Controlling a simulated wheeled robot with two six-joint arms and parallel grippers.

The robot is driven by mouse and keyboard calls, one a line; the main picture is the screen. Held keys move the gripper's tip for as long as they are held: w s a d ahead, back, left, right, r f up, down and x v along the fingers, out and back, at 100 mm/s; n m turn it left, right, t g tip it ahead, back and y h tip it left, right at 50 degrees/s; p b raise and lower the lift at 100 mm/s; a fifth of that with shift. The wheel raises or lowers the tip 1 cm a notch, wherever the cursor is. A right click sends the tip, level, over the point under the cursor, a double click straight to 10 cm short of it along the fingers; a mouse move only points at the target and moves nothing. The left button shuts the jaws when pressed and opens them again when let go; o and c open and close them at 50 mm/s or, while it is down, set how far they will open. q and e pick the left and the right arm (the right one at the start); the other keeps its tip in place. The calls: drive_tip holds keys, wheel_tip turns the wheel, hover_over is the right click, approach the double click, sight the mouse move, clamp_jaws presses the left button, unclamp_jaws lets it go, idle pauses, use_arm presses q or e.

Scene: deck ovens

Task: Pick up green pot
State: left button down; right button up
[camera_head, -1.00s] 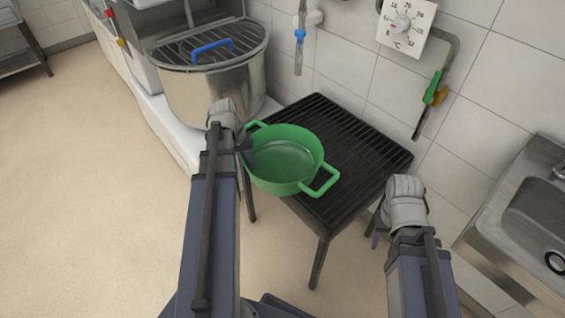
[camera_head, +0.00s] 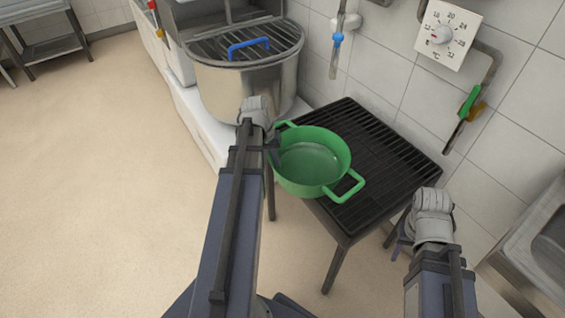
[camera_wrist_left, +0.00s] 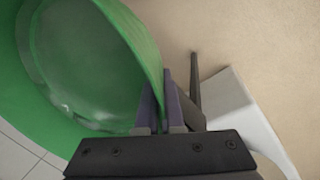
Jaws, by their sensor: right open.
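The green pot (camera_head: 318,163) has two loop handles and is open at the top. It appears at the left edge of the black slatted table (camera_head: 390,150), its left side reaching past that edge. I cannot tell whether its base touches the slats. My left gripper (camera_head: 274,152) is at the pot's left wall. In the left wrist view its fingers (camera_wrist_left: 161,108) are closed on either side of the pot's wall (camera_wrist_left: 130,45). My right gripper (camera_head: 398,243) is open and empty, low beside the table's right front; its fingers are partly hidden by my wrist.
A large steel pot (camera_head: 245,85) with a slatted lid and blue handle stands behind left. A tiled wall with a temperature dial (camera_head: 441,35) and pipes is behind the table. A steel sink (camera_head: 530,245) is at right.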

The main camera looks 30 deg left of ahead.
use_arm(q)
drive_tip(key=shift+w+d+r+p+v, duration=0.15)
drive_tip(key=shift+d+p+v, duration=0.15)
drive_tip(key=shift+p+v, duration=1.3)
drive_tip(key=shift+w+d+p+v, duration=0.2)
drive_tip(key=shift+d+p+v, duration=0.05)
drive_tip(key=shift+p+v, duration=1.4)
drive_tip(key=shift+w+d+r+p+v, duration=0.15)
drive_tip(key=shift+d+p+v, duration=0.15)
drive_tip(key=shift+p+v, duration=1.3)
